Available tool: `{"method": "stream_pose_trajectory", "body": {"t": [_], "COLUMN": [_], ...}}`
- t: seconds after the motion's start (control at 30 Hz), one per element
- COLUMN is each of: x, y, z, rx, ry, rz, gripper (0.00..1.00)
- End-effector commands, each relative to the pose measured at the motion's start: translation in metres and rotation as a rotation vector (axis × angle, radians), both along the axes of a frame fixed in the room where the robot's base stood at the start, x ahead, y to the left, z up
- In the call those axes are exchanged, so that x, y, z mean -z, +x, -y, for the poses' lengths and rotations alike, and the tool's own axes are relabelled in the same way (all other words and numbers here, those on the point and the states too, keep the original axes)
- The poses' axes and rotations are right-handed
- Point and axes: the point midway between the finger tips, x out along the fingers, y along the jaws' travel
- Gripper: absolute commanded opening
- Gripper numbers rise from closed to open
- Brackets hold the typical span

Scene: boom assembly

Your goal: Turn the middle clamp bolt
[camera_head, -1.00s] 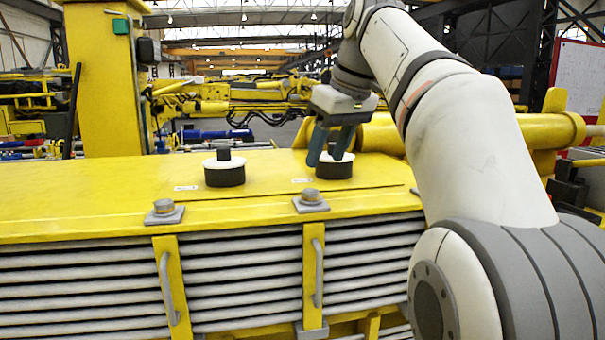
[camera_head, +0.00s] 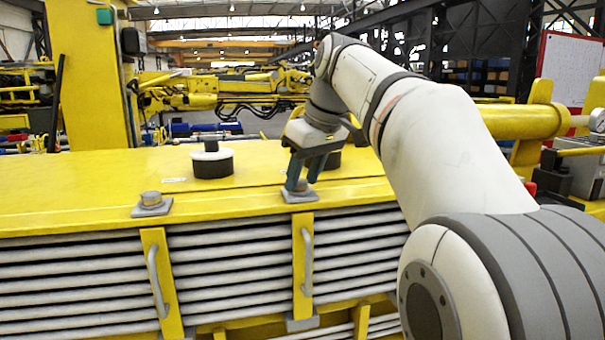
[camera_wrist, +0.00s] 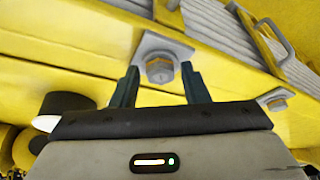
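My gripper (camera_head: 304,185) is open, its two dark fingers pointing down over a bolt (camera_head: 299,191) on a grey square plate at the front top edge of the yellow boom. In the wrist view this bolt (camera_wrist: 160,70) lies between the lines of the fingertips (camera_wrist: 160,72), with a gap on each side; it looks free of the fingers. Its exact depth below the tips is hard to tell. A second bolt (camera_head: 151,199) on a like plate sits to the left in the head view, and also shows at right in the wrist view (camera_wrist: 276,102). My arm may hide more bolts further right.
A black and white knob (camera_head: 212,161) stands on the top face (camera_head: 90,178). Another (camera_head: 332,160) is partly hidden behind my gripper. Grey handles (camera_head: 307,262) stick out from the slatted front. A tall yellow post (camera_head: 90,85) rises at the left.

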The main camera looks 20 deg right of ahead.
Motion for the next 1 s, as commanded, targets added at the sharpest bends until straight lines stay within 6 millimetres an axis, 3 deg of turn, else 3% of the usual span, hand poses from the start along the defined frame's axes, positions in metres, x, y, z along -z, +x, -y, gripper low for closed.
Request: {"method": "stream_pose_trajectory", "body": {"t": [0.43,0.77,1.0], "x": [-0.0002,-0.0004,-0.0013], "y": [-0.0001,-0.0005,-0.0015], "z": [-0.0006,-0.0017,-0.0044], "rx": [-0.001,0.047,0.196], "ry": [0.0,-0.001,-0.001], "rz": [0.0,0.001,0.002], "gripper": [0.04,0.04,0.04]}}
